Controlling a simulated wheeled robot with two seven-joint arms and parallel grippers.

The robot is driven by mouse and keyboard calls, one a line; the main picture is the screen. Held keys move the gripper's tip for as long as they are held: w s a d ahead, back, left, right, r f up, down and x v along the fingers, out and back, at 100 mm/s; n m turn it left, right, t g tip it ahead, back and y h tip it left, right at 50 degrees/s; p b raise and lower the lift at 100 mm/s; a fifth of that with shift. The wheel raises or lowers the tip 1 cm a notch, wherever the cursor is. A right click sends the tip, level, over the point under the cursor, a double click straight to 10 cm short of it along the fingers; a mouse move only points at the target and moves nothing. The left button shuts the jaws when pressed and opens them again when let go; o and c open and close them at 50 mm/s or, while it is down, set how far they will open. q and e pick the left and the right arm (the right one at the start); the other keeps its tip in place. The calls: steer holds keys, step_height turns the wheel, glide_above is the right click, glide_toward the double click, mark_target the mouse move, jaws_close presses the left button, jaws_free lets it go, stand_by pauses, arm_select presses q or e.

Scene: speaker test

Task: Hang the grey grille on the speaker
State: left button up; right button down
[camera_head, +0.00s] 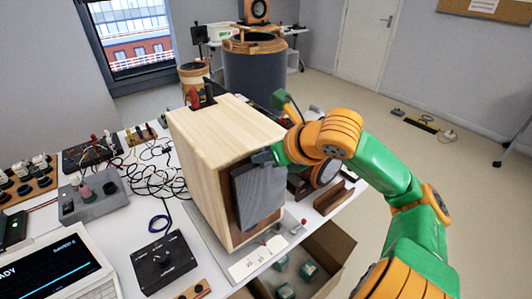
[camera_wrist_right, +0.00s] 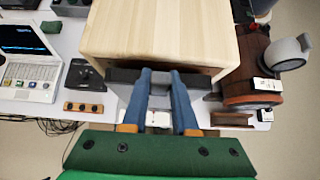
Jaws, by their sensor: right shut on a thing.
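The speaker (camera_head: 225,140) is a pale wooden box standing on the table, with its dark front facing right and toward me. The grey grille (camera_head: 259,195) is upright at that front and covers much of it. My right gripper (camera_head: 264,158) is shut on the grille's top edge. In the right wrist view, the fingers (camera_wrist_right: 164,90) grip the dark top edge of the grille (camera_wrist_right: 126,75), just beside the speaker's wooden top (camera_wrist_right: 160,35). A dark gap shows between them there. I cannot tell whether the grille touches the speaker. My left gripper is not in view.
An open cardboard box (camera_head: 334,243) with several greenish items stands below the table's front edge. A black knob box (camera_head: 163,262), a laptop-like display (camera_head: 62,262) and tangled cables (camera_head: 150,168) lie left of the speaker. A wooden block (camera_head: 333,198) lies to its right.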

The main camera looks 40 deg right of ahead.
steer(key=shift+w+p, duration=0.35)
steer(key=shift+w, duration=0.15)
stand_by(0.5)
steer(key=shift+f+b, duration=0.65)
steer(key=shift+b, duration=0.1)
stand_by(1.2)
steer(key=c, duration=0.6)
jaws_free()
